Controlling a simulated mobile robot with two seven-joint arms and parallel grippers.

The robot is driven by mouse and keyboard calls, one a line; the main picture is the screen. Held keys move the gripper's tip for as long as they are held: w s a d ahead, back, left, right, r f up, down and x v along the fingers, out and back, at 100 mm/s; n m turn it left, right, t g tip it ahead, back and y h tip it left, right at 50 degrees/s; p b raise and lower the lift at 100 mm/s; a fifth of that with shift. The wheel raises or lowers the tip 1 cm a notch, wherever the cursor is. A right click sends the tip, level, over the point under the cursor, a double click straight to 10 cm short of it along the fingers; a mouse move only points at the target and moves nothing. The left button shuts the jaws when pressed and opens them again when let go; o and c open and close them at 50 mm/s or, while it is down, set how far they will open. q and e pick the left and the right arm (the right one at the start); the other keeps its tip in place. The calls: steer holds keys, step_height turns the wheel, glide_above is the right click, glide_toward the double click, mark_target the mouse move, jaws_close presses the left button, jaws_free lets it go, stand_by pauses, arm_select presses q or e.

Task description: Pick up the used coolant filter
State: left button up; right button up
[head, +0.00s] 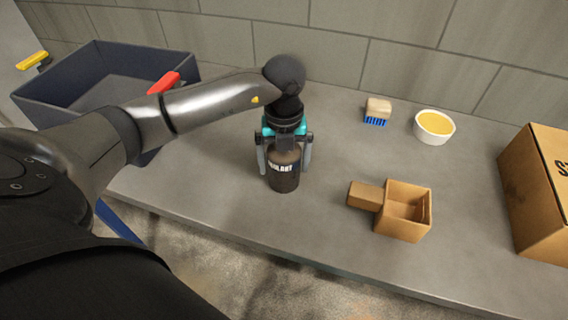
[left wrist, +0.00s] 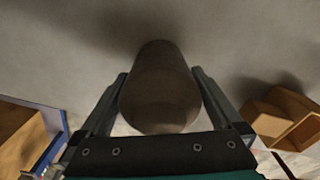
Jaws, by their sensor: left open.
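The used coolant filter (head: 284,177) is a dark brown canister with a white label reading partly "COOLANT". It stands upright on the grey bench near its front edge. My left gripper (head: 284,158) is above it, pointing down, with one open finger on each side of the canister. In the left wrist view the filter (left wrist: 160,92) sits between the two fingers of the gripper (left wrist: 160,100), with a narrow gap showing on at least the right side. The filter's top is partly hidden by the gripper in the head view. My right gripper is not in view.
On the grey bench (head: 330,225) are a wooden box with a handle (head: 405,228), a brush with blue bristles (head: 377,112), a white bowl of yellow stuff (head: 434,127) and a cardboard box (head: 540,190). A dark blue bin (head: 60,112) stands at the left. A block wall closes the back.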

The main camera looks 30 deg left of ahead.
arm_select(q)
steer(key=shift+f, duration=0.35)
steer(key=shift+c, duration=0.2)
steer(key=c, duration=1.5)
steer(key=shift+r, duration=0.1)
jaws_close()
steer(key=shift+r, duration=0.1)
